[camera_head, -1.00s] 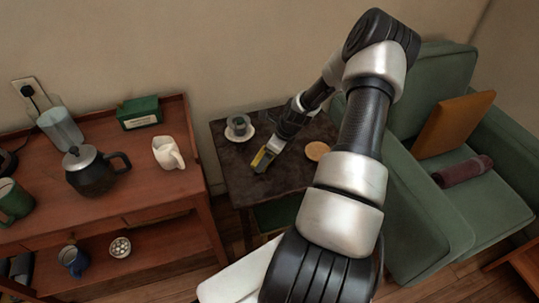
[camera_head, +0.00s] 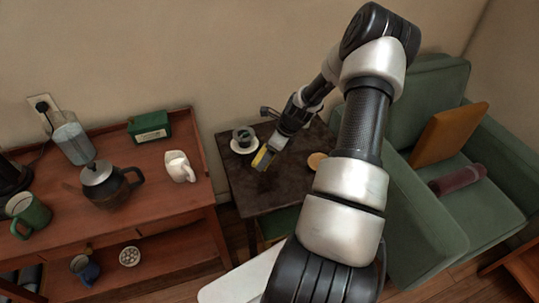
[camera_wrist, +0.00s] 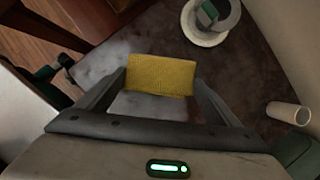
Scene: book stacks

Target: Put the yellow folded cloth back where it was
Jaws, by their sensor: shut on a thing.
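The yellow folded cloth (camera_wrist: 160,75) is gripped between the two fingers of my gripper (camera_wrist: 152,88), filling the gap between the tips in the wrist view. In the head view my gripper (camera_head: 265,157) holds the cloth (camera_head: 262,159) over the dark side table (camera_head: 262,190), in front of a grey cup (camera_head: 244,136) on a white saucer (camera_head: 243,149). The cup also shows at the top right of the wrist view (camera_wrist: 212,14). I cannot tell exactly how high the cloth is above the tabletop.
A round tan coaster (camera_head: 316,161) lies on the table, right of my gripper, partly behind my arm. A wooden sideboard (camera_head: 145,195) with a teapot, white jug and green box stands left. A green armchair (camera_head: 430,215) stands right. The table's front part is clear.

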